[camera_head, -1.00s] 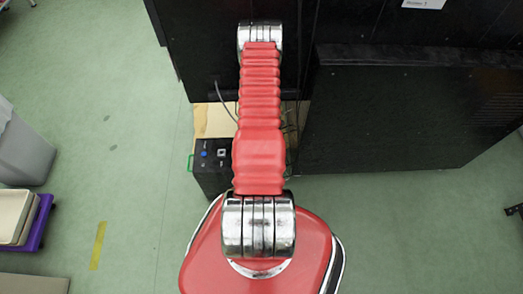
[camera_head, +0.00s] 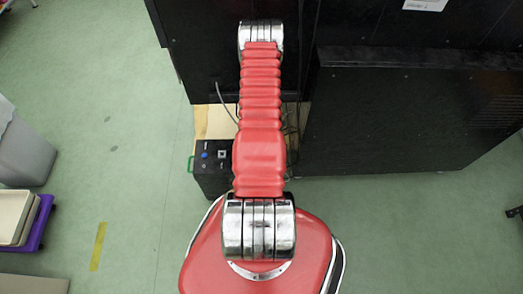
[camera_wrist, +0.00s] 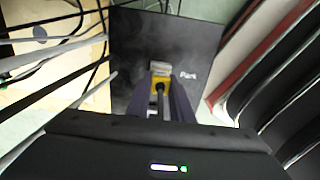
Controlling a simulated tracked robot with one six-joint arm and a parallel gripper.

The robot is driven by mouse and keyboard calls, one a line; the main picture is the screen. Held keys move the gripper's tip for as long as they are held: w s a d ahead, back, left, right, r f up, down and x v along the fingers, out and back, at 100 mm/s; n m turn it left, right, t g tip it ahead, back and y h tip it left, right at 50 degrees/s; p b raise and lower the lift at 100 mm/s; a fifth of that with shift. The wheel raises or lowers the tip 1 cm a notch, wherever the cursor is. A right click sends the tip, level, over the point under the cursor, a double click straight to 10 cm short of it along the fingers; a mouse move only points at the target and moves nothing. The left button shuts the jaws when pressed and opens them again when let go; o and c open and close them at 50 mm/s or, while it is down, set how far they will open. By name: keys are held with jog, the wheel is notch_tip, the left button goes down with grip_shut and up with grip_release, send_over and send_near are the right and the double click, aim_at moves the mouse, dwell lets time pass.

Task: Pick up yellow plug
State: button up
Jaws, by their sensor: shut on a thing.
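The yellow plug (camera_wrist: 159,86) shows in the middle of the wrist view, between the fingers of my gripper (camera_wrist: 160,82). My gripper is shut on the plug. A light grey piece (camera_wrist: 161,69) shows just beyond the plug, in front of a dark panel (camera_wrist: 135,38). I cannot tell whether the plug touches the panel. In the head view my arm hides the gripper and the plug.
Several black and grey cables (camera_wrist: 60,48) run across the left of the wrist view, over a wooden board (camera_wrist: 40,85). In the head view a small black box (camera_head: 222,170) stands left of my arm. Large black cabinets (camera_head: 405,110) stand ahead and right.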

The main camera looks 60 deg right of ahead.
notch_tip(320, 180, up, 9)
jog(key=shift+r, duration=0.2)
dwell(0.4)
jog(key=shift+a, duration=0.1)
dwell(0.5)
